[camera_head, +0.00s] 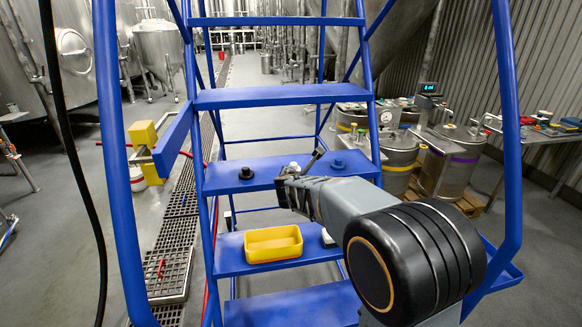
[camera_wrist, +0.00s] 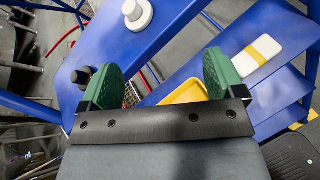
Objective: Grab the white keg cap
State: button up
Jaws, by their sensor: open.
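My gripper (camera_head: 296,192) is in front of that step in the head view, close to the cap in the picture. In the wrist view my gripper (camera_wrist: 162,77) has its two green finger pads spread wide, with nothing held between them.
A yellow tray (camera_head: 273,258) and a white block with a yellow band (camera_wrist: 257,55) lie on the lower step. Blue ladder rails (camera_head: 112,150) rise both sides.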

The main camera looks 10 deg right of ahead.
jog(key=w+r+n, duration=0.2)
jog(key=n, duration=0.1)
jog(key=n+t+y, duration=0.1)
jog(key=n, duration=0.2)
send_near(294, 164)
jog(key=x, duration=0.4)
jog(key=shift+w+f, duration=0.1)
jog(key=shift+p+x, duration=0.9)
jog(key=shift+x, duration=1.7)
jog(key=c, duration=1)
